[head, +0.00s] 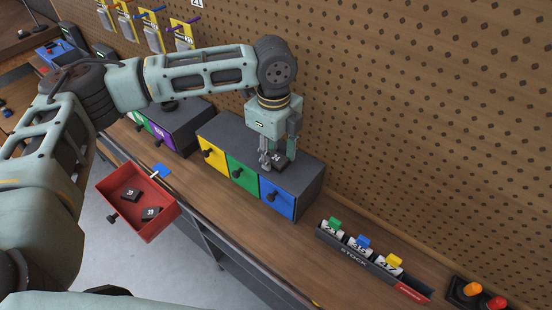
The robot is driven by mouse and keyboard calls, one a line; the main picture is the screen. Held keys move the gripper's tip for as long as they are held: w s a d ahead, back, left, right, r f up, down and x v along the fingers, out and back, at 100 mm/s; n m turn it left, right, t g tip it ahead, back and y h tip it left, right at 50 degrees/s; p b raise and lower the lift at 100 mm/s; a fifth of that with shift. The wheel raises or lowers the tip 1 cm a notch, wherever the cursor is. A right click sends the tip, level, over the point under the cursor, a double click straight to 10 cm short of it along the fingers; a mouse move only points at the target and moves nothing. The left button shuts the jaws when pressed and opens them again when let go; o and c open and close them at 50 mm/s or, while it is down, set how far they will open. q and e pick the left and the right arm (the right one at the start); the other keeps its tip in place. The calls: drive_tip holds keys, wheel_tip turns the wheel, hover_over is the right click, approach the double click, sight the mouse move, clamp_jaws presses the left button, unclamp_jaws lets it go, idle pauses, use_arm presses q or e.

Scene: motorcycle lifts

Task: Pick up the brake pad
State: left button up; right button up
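My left gripper (279,158) reaches down over the top of the grey cabinet (295,180) with yellow, green and blue drawer fronts. Its two fingers stand apart, one on each side of a small dark block (281,160), which looks like a brake pad on the cabinet top. The fingers partly hide this block, and I cannot tell whether they touch it. Two more dark blocks with pale marks, one (131,194) behind the other (150,212), lie in the red drawer (154,232) at the left. My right gripper is not in view.
A stock rack (355,257) with green, blue and yellow tags stands on the wooden bench to the right. Orange and red knobs (472,289) are at the far right. A perforated wall (430,130) rises behind. A second cabinet (184,125) stands left of the first.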

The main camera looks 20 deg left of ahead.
sight(275, 157)
use_arm(q)
drive_tip(key=c, duration=0.7)
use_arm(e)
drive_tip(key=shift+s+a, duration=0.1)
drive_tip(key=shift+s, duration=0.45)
use_arm(q)
drive_tip(key=shift+r, duration=0.1)
drive_tip(key=shift+r, duration=0.55)
wheel_tip(275, 157, up, 2)
drive_tip(key=shift+r+b, duration=0.25)
drive_tip(key=shift+b, duration=0.5)
drive_tip(key=s+d+r, duration=0.2)
drive_tip(key=s, duration=0.1)
drive_tip(key=s+d+r+b, duration=0.1)
drive_tip(key=s+d+r, duration=0.1)
drive_tip(key=s, duration=0.1)
drive_tip(key=s+d+r+b, duration=0.1)
drive_tip(key=s+d+r, duration=0.1)
drive_tip(key=s, duration=0.1)
drive_tip(key=shift+s+r, duration=0.1)
drive_tip(key=shift+r, duration=0.3)
clamp_jaws()
drive_tip(key=shift+s+d+r, duration=0.2)
drive_tip(key=shift+s+r, duration=0.05)
drive_tip(key=shift+s, duration=0.1)
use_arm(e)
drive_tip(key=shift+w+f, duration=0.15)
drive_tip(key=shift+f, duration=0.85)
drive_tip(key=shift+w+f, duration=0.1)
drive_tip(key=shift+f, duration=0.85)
